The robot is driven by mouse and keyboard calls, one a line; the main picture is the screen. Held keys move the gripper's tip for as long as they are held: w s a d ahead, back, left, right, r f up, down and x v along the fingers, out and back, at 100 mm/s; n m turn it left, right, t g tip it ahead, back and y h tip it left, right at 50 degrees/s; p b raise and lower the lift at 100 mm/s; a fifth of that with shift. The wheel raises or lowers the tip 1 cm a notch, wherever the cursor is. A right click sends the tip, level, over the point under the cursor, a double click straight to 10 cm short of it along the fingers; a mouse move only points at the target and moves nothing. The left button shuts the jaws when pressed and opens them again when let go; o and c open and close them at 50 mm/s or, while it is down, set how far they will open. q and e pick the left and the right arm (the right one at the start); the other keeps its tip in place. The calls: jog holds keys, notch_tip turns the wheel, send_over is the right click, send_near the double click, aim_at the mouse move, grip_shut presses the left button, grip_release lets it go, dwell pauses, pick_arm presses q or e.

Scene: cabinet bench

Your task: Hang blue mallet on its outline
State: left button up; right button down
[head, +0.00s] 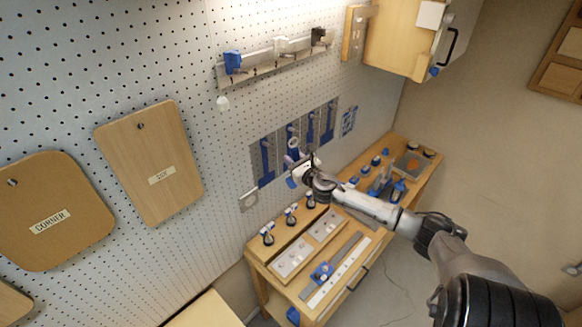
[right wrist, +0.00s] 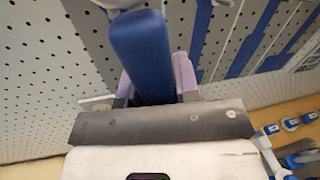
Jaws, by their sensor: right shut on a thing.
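My right gripper (head: 299,170) is in front of the pegboard, shut on a blue handle, taken as the blue mallet (head: 291,182). In the right wrist view the thick blue handle (right wrist: 143,50) sits between the two pale finger pads of the gripper (right wrist: 156,78) and points up the picture. The mallet's head is not clearly seen. Grey panels with blue tool outlines (head: 267,155) are on the pegboard right behind the gripper; the arm and hand cover part of them. I cannot tell whether the mallet touches the board. My left gripper is not in view.
A wooden bench (head: 262,262) below holds small blue-topped tools, trays and a blue block. A metal rail (head: 275,62) with blue, white and black holders is above. Wooden boards (head: 150,163) hang at left. A wooden cabinet (head: 400,45) juts out at upper right.

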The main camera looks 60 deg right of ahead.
aim_at(269, 158)
jog(key=shift+w+a+f+n+t+y, duration=0.15)
jog(key=shift+f+n+t+y, duration=0.25)
jog(key=shift+f+n+y, duration=0.4)
jog(key=shift+w+a+f+n+t+y, duration=0.1)
jog(key=shift+a+f+n+t+y, duration=0.25)
jog(key=shift+f, duration=0.3)
jog(key=shift+w+a+f+n+t+y, duration=0.1)
jog(key=shift+f+n+y, duration=0.25)
jog(key=shift+f+y, duration=0.25)
jog(key=shift+w, duration=0.1)
jog(key=shift+f+b+x, duration=0.15)
jog(key=shift+b+x, duration=0.5)
jog(key=shift+x, duration=0.7)
jog(key=shift+f+b+x, duration=0.2)
jog(key=shift+b+x, duration=0.4)
jog(key=shift+x, duration=0.7)
jog(key=shift+b+x, duration=0.5)
jog(key=shift+x, duration=0.4)
jog(key=shift+w+d+f+b, duration=0.2)
jog(key=shift+w+f+b, duration=0.15)
jog(key=shift+w+b, duration=0.25)
